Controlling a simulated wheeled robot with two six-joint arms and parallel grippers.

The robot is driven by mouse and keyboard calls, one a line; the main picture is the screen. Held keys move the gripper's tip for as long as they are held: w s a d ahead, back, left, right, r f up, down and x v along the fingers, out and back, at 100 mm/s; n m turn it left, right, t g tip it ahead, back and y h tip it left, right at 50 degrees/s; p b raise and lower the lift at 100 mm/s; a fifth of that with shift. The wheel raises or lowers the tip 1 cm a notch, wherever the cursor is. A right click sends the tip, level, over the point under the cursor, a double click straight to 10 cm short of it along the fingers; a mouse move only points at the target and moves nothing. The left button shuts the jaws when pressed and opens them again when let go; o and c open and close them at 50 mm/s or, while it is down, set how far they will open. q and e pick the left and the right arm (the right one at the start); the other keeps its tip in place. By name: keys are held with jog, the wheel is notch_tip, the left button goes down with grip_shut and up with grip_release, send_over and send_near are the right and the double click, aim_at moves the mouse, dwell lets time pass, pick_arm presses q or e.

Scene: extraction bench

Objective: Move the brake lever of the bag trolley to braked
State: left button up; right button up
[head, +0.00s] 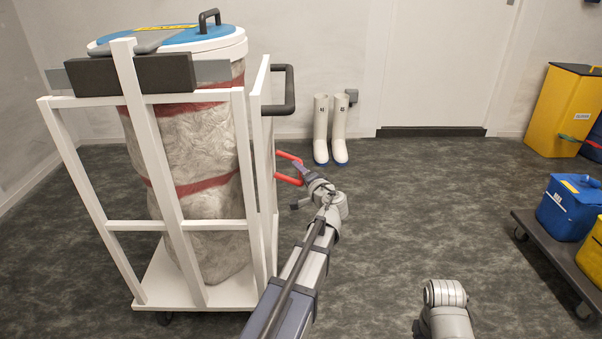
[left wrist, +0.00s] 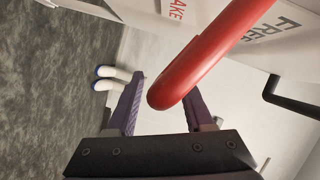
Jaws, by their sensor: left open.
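The bag trolley (head: 247,210) stands at the left in the head view, a white frame around a tall wrapped bag. Its red brake lever (head: 288,180) sticks out from the right side. In the left wrist view the lever (left wrist: 195,70) runs from the upper right down to a rounded tip. My left gripper (left wrist: 165,105) is open, its purple fingers on either side of the tip; contact cannot be told. The panel behind reads FREE (left wrist: 275,25) and, partly hidden, AKE (left wrist: 175,10). My right gripper is out of view.
A black handle (head: 290,92) juts from the trolley above the lever. White boots (head: 330,130) stand by the wall. A dark low cart (head: 560,245) with blue and yellow containers is at the right. The floor between is clear.

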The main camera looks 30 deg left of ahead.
pick_arm(q)
jog(key=p+v, duration=0.1)
jog(key=v, duration=0.6)
jog(key=shift+s+d, duration=0.2)
jog(key=shift+d, duration=0.05)
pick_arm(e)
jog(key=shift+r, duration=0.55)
pick_arm(q)
jog(key=shift+d, duration=0.1)
